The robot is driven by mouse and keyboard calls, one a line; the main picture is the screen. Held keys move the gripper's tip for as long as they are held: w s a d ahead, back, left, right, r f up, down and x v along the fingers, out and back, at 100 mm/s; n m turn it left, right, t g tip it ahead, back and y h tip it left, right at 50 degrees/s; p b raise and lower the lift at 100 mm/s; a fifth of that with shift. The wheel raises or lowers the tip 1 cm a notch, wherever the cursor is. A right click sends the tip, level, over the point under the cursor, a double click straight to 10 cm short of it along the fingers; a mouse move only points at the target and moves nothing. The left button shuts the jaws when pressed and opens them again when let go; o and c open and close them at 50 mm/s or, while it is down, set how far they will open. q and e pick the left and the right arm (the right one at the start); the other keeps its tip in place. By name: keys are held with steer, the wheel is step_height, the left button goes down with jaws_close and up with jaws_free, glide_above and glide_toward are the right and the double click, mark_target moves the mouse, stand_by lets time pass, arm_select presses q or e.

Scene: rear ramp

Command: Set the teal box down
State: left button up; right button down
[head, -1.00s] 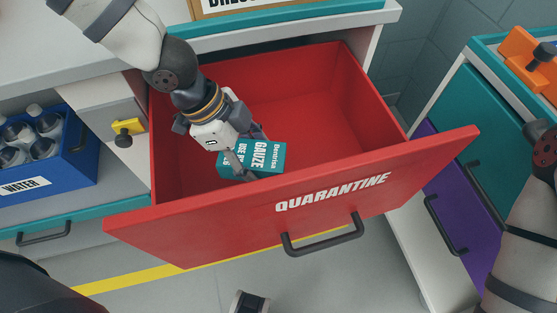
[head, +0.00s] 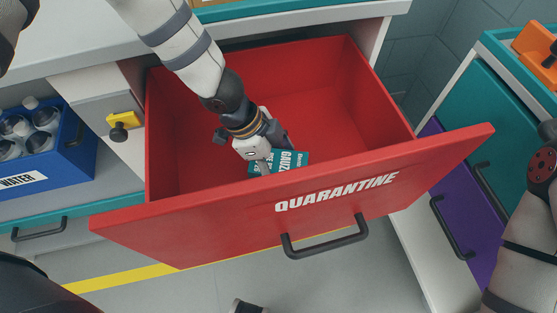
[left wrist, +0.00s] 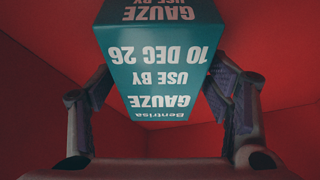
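The teal gauze box (head: 292,160) is inside the red quarantine drawer (head: 380,125), close behind its front panel. My left gripper (head: 262,165) reaches down into the drawer and is shut on the box. In the left wrist view the teal box (left wrist: 160,65) sits between the two fingers, its printed face toward the camera. The drawer front hides the lower part of the box in the head view, so I cannot tell whether it touches the drawer floor. My right arm shows at the right edge; its gripper is out of view.
The drawer is pulled open, with bare floor and walls behind the box. Its front panel has a dark handle (head: 326,240). A blue crate (head: 75,158) of water bottles stands at the left. Teal and purple cabinet fronts (head: 468,215) are at the right.

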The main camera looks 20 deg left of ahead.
arm_select(q)
steer(key=shift+r, duration=0.15)
steer(key=p+v, duration=0.1)
steer(key=v, duration=1)
steer(key=shift+s+a+r+p, duration=0.1)
steer(key=shift+a+r+p, duration=0.2)
steer(key=shift+r, duration=0.1)
arm_select(e)
steer(key=shift+w+r+t, duration=0.3)
steer(key=shift+w+r, duration=0.45)
steer(key=shift+r, duration=0.15)
arm_select(q)
steer(key=shift+d, duration=0.1)
